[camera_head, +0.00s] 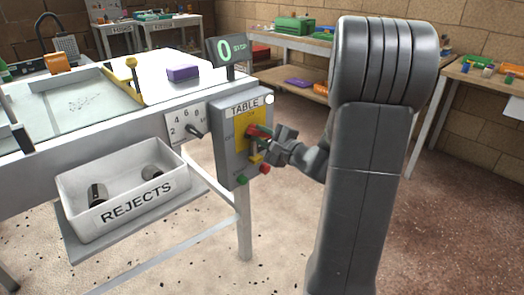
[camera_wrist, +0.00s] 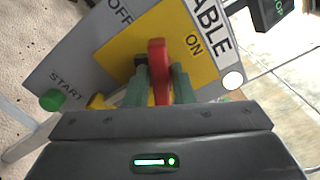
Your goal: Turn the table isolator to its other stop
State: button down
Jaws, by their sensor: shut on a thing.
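The table isolator (camera_head: 251,131) is a red handle on a yellow plate, on the front of a grey box (camera_head: 228,150) marked TABLE. In the wrist view the red handle (camera_wrist: 158,60) stands between the OFF and ON labels on the yellow plate (camera_wrist: 190,65). My gripper (camera_head: 268,140) is at the box front. In the wrist view its green fingers (camera_wrist: 160,84) are shut on the handle, one on each side. The handle's pivot and lower part are hidden by the fingers, so its exact angle is hard to tell.
Below the isolator are a yellow part (camera_head: 256,159), a green START button (camera_wrist: 52,101) and a red button (camera_head: 265,168). A dial (camera_head: 187,125) sits left of the box. A display (camera_head: 231,49) above reads 0 STOP. A REJECTS bin (camera_head: 125,195) is lower left.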

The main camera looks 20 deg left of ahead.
jog(key=n+b, duration=0.2)
jog(key=b, duration=0.1)
jog(key=n+b, duration=0.2)
jog(key=b, duration=0.1)
jog(key=n+b, duration=0.1)
jog(key=b, duration=0.2)
jog(key=shift+f+n, duration=0.35)
jog(key=shift+n, duration=0.05)
jog(key=shift+r+b, duration=0.1)
jog(key=shift+b, duration=0.35)
jog(key=c, duration=1.4)
grip_release()
jog(key=shift+o, duration=0.2)
jog(key=p+v, duration=0.2)
jog(key=v, duration=1.1)
jog(key=shift+s+d+p, duration=0.15)
jog(key=shift+d+p, duration=0.2)
jog(key=shift+p, duration=0.05)
